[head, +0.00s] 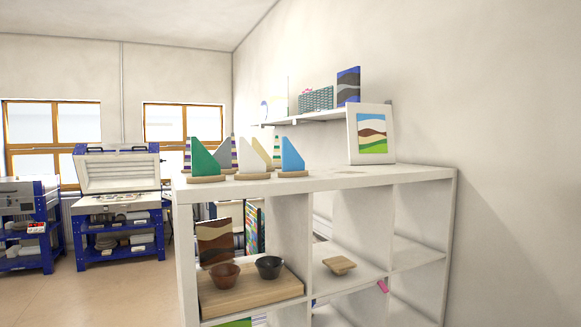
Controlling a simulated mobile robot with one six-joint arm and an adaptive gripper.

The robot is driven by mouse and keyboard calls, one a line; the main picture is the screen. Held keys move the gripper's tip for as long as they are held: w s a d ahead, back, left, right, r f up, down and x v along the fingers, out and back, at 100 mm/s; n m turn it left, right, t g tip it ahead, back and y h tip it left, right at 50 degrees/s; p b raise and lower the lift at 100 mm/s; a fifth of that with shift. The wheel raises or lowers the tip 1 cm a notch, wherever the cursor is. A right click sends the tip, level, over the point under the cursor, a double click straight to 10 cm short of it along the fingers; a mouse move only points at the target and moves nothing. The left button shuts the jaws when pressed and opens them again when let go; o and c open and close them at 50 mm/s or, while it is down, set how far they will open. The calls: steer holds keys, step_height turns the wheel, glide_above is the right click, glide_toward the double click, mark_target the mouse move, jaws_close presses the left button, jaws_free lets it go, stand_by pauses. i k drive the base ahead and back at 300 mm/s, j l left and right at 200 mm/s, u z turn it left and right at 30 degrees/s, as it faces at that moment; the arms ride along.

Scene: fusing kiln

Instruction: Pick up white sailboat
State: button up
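The white sailboat (252,159) stands upright on its light wooden base on top of the white shelf unit (350,180). It is in the front row between a green sailboat (203,160) on its left and a blue sailboat (291,156) on its right. A cream sail and striped sails show just behind this row and are partly hidden. My gripper does not show in the head view.
A framed landscape picture (371,134) stands on the unit's right part. A wall shelf (318,116) with art pieces hangs behind. Bowls (268,267) sit on a wooden board in a compartment below. Blue-framed kilns (118,200) stand at left. The floor at lower left is clear.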

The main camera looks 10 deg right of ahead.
mark_target(252, 166)
steer(key=i+l+u, duration=0.1)
steer(key=i+l, duration=0.2)
steer(key=i+l+u, duration=0.15)
steer(key=i+l, duration=0.15)
steer(key=l, duration=0.2)
steer(key=i+l+u, duration=0.1)
steer(key=i+l, duration=0.15)
steer(key=l, duration=0.15)
